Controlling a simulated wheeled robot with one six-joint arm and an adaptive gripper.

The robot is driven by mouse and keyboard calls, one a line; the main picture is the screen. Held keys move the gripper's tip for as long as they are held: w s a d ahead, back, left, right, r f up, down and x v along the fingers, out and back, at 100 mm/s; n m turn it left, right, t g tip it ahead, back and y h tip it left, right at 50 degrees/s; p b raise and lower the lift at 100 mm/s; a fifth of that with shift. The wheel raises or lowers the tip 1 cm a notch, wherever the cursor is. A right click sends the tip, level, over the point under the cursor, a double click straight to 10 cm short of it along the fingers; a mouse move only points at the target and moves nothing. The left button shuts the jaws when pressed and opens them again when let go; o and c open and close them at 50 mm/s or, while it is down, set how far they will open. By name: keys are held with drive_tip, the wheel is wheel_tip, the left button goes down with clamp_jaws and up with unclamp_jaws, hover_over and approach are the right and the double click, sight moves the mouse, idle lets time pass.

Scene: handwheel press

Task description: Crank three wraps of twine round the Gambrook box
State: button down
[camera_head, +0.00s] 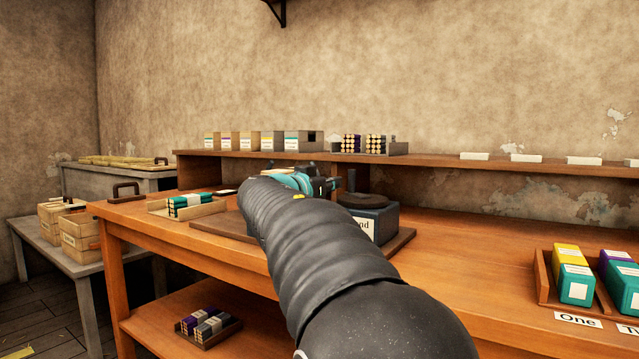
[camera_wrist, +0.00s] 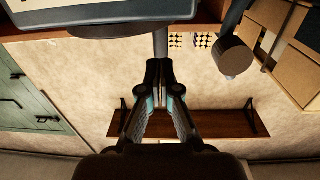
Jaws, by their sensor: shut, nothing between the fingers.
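A dark blue-grey machine box (camera_head: 384,216) with a partly hidden white label stands on the workbench. A dark round disc (camera_head: 362,200) and an upright post are on top. The wrist view, upside down, shows the box's edge (camera_wrist: 110,13), the disc (camera_wrist: 122,29) and a grey post (camera_wrist: 161,44). My gripper (camera_wrist: 163,66) is shut and empty, its fingertips in line with the post; I cannot tell whether they touch it. A dark cylindrical knob (camera_wrist: 232,56) on a rod is to the right of the fingers. My arm hides part of the machine. I cannot identify the Gambrook box or twine.
Teal bundles (camera_head: 190,202) lie in a shallow tray on the bench. A tray (camera_head: 545,285) of coloured boxes is at the right. Wooden crates (camera_head: 85,239) stand at the left. The bench's front middle is clear.

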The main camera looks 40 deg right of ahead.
sight(350, 180)
drive_tip(key=shift+p+x, duration=0.5)
drive_tip(key=shift+x, duration=2.15)
